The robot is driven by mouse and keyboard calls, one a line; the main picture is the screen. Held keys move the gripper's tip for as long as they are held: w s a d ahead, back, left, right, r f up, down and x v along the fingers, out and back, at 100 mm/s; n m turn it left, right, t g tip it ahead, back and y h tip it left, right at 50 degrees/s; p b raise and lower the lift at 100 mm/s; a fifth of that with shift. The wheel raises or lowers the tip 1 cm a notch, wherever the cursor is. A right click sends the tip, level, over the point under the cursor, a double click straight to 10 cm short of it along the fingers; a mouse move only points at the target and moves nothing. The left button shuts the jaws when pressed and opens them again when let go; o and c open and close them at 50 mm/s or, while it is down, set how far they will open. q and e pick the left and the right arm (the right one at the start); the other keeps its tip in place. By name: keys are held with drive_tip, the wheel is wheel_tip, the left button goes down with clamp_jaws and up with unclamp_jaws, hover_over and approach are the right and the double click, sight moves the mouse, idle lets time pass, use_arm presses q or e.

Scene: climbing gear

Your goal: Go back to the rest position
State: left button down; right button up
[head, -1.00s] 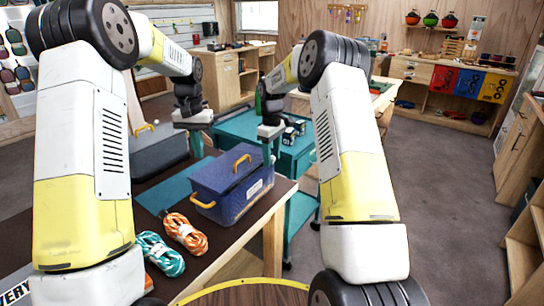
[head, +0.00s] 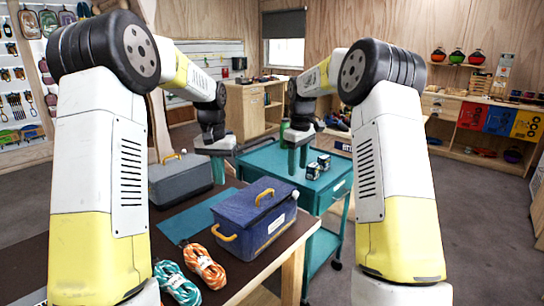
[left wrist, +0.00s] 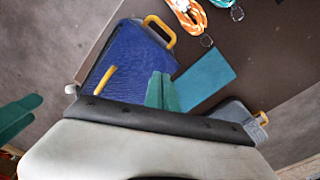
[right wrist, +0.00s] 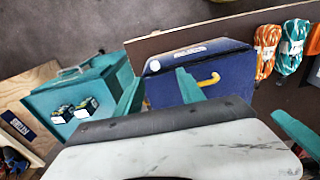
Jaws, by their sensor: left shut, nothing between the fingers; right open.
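My left gripper (head: 218,168) hangs above the dark table in the head view, shut and empty. Its teal fingers (left wrist: 162,91) are together in the left wrist view. My right gripper (head: 297,158) is in front of the teal cart, open and empty. Its fingers (right wrist: 158,92) stand apart in the right wrist view, with the cart and the blue box behind them. The blue box (head: 252,222) with yellow handles sits closed on the table (head: 100,240). Neither gripper touches it.
Orange rope (head: 205,266) and teal rope (head: 176,284) lie on the table before the box. A grey box (head: 180,180) and a teal mat (head: 200,217) are behind. The teal cart (head: 318,190) carries small dark boxes (head: 318,168). Floor is clear at right.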

use_arm(q)
drive_tip(key=s+a+r+n+t+h, duration=0.1)
drive_tip(key=s+a+r+t, duration=0.15)
drive_tip(key=s+r, duration=0.95)
use_arm(e)
drive_tip(key=s+d+r+m+t, duration=0.1)
drive_tip(key=s+r+m, duration=0.1)
drive_tip(key=s+r, duration=0.5)
drive_tip(key=s+r+m+t, duration=0.2)
drive_tip(key=s+r, duration=0.3)
drive_tip(key=s, duration=0.4)
use_arm(q)
drive_tip(key=s+f+n+t+h, duration=0.1)
drive_tip(key=s+f+t, duration=0.1)
drive_tip(key=s, duration=1.6)
drive_tip(key=shift+a+f+t, duration=0.2)
drive_tip(key=shift+f+t, duration=0.05)
drive_tip(key=shift+t, duration=0.3)
use_arm(e)
drive_tip(key=s+f+m+t+y, duration=0.1)
drive_tip(key=s+m, duration=0.1)
drive_tip(key=s, duration=0.7)
drive_tip(key=s+f+m+t+y, duration=0.1)
drive_tip(key=s+f+m, duration=0.1)
drive_tip(key=s, duration=0.8)
drive_tip(key=shift+s+a+t, duration=0.15)
drive_tip(key=shift+s+t, duration=0.1)
drive_tip(key=shift+t, duration=0.05)
